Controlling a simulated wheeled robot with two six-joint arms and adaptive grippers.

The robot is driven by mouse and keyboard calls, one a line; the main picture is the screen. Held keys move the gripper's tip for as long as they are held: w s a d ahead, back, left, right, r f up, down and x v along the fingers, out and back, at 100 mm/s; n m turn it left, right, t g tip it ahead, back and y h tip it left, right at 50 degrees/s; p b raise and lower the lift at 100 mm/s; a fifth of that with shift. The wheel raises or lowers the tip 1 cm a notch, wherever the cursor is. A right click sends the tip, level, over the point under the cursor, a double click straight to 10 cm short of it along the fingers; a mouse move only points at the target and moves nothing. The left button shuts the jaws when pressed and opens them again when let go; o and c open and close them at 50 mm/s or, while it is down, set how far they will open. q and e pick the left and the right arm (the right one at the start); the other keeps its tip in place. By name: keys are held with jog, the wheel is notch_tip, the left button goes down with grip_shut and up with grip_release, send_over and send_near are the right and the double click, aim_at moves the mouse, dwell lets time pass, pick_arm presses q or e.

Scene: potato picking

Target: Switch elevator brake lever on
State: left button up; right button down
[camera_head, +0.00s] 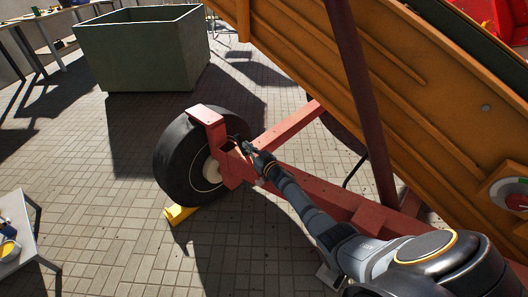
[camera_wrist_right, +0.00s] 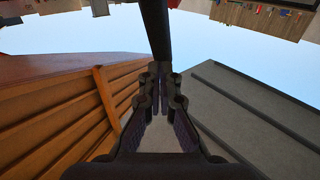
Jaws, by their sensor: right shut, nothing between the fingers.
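The elevator (camera_head: 420,90) is a large orange-brown body on a red frame (camera_head: 290,128) with a black wheel (camera_head: 190,160). My right gripper (camera_head: 238,143) is beside the red frame and the wheel's inner side, shut and empty. In the right wrist view its fingers (camera_wrist_right: 161,84) are together. A dark upright bar (camera_wrist_right: 156,28) runs down from the top edge to just behind the fingertips; it may be the brake lever, and I cannot tell whether they touch. The lever is not clear in the head view. My left gripper is not in view.
A yellow chock (camera_head: 178,214) lies against the wheel. A dark green crate (camera_head: 140,55) stands behind the wheel. A table (camera_head: 18,235) is at the left edge. A red button (camera_head: 517,202) is on the elevator's side. The paved floor between table and wheel is clear.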

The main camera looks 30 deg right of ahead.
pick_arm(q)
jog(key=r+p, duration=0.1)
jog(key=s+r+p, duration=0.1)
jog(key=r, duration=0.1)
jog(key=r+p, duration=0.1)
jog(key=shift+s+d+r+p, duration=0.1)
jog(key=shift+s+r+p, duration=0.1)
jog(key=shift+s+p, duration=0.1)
pick_arm(e)
jog(key=s+d+r, duration=0.1)
jog(key=s+r, duration=0.3)
jog(key=s, duration=0.6)
jog(key=shift+s+d+r, duration=0.2)
jog(key=shift+s+r, duration=0.1)
jog(key=shift+r, duration=0.05)
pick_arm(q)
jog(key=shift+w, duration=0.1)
pick_arm(e)
jog(key=shift+f, duration=0.1)
